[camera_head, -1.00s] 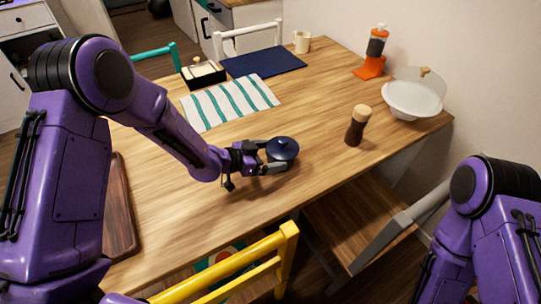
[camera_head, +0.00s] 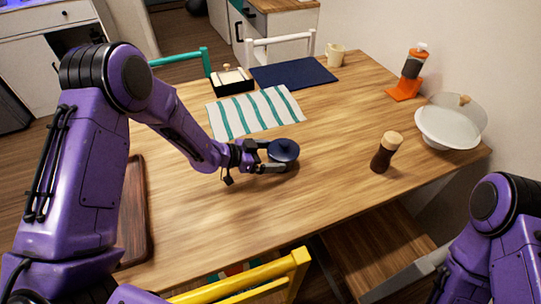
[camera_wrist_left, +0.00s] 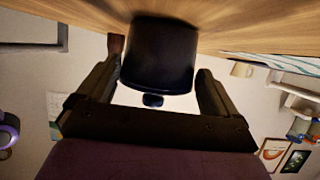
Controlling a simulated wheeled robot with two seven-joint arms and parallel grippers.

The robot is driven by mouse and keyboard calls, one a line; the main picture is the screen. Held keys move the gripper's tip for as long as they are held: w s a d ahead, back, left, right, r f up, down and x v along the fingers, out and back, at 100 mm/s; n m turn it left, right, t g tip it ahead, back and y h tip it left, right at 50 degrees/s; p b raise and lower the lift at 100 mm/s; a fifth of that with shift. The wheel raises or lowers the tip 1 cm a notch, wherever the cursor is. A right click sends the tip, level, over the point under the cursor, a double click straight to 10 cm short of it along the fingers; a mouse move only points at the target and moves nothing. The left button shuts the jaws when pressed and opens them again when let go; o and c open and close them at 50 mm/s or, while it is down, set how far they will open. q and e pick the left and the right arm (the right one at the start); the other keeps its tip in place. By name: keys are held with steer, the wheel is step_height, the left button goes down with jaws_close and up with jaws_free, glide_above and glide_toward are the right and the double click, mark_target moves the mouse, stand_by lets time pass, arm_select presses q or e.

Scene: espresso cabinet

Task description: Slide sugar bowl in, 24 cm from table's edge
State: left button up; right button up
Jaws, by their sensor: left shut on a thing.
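The sugar bowl (camera_head: 284,151) is dark blue and round with a lid and knob. It stands upright on the wooden table (camera_head: 215,205), just in front of the striped cloth's near corner. My left gripper (camera_head: 270,157) reaches it from the left, low over the table, shut on its sides. In the left wrist view, where the table is at the top, the dark bowl (camera_wrist_left: 160,55) sits between the two fingers, its lid knob pointing down in the picture. My right arm shows at the lower right; its gripper is out of view.
A pepper mill (camera_head: 385,152) and a white bowl (camera_head: 449,128) stand to the right. Behind are the striped cloth (camera_head: 250,112), a navy mat (camera_head: 292,74) and a black box (camera_head: 231,81). A yellow chair (camera_head: 250,276) is at the near edge. Table in front of the bowl is clear.

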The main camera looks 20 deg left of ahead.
arm_select(q)
steer(key=o, duration=0.9)
steer(key=shift+a, duration=0.1)
steer(key=shift+s+a+r, duration=0.1)
steer(key=shift+s+a, duration=0.05)
steer(key=v, duration=1)
steer(key=shift+s+b, duration=0.1)
steer(key=shift+b, duration=0.2)
